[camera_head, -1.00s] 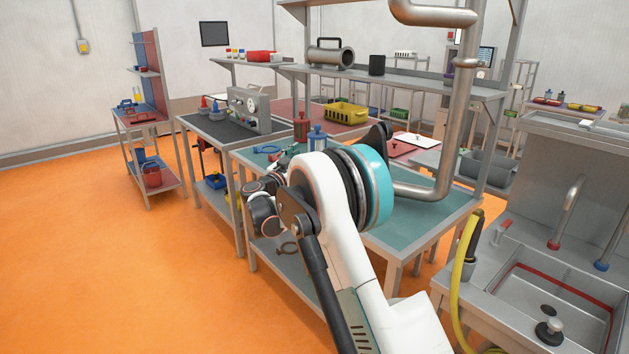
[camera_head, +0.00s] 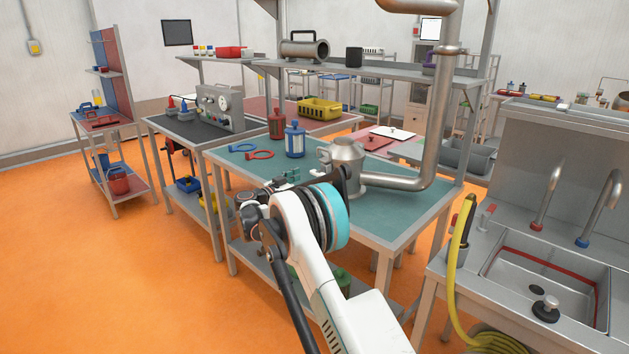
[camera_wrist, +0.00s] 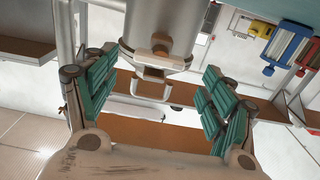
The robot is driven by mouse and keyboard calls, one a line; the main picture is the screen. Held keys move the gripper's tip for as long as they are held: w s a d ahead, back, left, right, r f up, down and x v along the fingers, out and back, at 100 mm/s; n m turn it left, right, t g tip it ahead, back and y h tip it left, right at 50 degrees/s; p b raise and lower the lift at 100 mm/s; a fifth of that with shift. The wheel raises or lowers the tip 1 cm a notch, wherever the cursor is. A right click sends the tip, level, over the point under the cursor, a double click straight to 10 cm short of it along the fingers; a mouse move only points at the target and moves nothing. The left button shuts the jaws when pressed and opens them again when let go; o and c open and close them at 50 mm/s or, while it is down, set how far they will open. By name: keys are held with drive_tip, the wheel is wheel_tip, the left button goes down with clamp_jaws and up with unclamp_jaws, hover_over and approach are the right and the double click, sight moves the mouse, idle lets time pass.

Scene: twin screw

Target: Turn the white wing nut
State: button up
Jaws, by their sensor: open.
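In the wrist view a pale U-shaped part (camera_wrist: 152,88), apparently the white wing nut, hangs on a brown-tipped stud at the end of a grey metal cylinder (camera_wrist: 160,25). My gripper (camera_wrist: 158,78) is open, its green pads standing left and right of the pale part with gaps on both sides. Neither pad touches it. In the head view the metal pipe fitting (camera_head: 347,153) stands on the green-topped bench (camera_head: 395,205). My arm hides most of my gripper there, and the wing nut cannot be made out.
A blue canister (camera_head: 295,140), a red canister (camera_head: 276,123) and a red ring tool (camera_head: 259,155) stand or lie left of the fitting. A thick bent pipe (camera_head: 440,110) rises at its right. A sink (camera_head: 550,280) is at the right. Orange floor is clear at the left.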

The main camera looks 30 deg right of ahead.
sight(316, 175)
drive_tip(key=shift+b+x, duration=0.6)
drive_tip(key=shift+x, duration=1.85)
drive_tip(key=c, duration=1)
